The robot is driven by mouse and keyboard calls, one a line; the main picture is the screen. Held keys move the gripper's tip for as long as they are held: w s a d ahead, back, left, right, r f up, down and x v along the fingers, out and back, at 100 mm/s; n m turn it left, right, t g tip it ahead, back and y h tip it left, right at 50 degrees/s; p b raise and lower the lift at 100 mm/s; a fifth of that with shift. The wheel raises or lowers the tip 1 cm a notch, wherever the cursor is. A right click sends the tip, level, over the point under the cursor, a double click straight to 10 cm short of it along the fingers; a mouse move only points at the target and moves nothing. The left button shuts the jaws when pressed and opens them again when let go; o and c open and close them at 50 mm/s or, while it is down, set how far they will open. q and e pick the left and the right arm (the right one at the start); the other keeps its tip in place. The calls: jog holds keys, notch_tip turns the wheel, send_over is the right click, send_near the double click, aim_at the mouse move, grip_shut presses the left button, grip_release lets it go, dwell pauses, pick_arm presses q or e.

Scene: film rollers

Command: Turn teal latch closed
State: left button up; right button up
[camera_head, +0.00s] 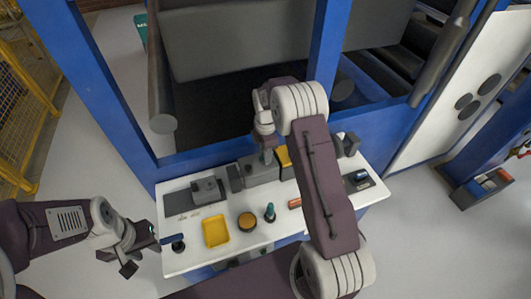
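A small upright teal piece (270,212) with a dark base stands on the white worktop. It is the only teal part I see on the worktop, and I cannot tell whether it is the latch or how it is turned. My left gripper (139,251) is at the left end of the worktop, with its dark fingers apart and nothing seen between them. It is well left of the teal piece. My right gripper (267,154) points down at a grey block at the back of the worktop. Its fingertips are too small and partly hidden to read.
The white worktop (285,224) holds a yellow tray (216,231), a round orange-topped piece (247,221), a grey block (262,172) and a grey fixture (207,190). A blue-handled piece (172,239) is near my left gripper. Blue machine posts (88,75) stand behind.

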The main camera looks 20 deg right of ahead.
grip_shut()
jog(key=shift+r+m, duration=0.1)
jog(key=shift+m, duration=0.2)
jog(key=shift+m+p, duration=0.5)
jog(key=shift+m, duration=0.5)
jog(key=m+p, duration=0.1)
jog(key=m, duration=0.3)
jog(key=shift+m, duration=0.3)
jog(key=m+p, duration=0.1)
jog(key=m, duration=0.4)
jog(key=shift+w, duration=0.1)
jog(key=shift+m+p, duration=0.3)
jog(key=shift+m, duration=2.2)
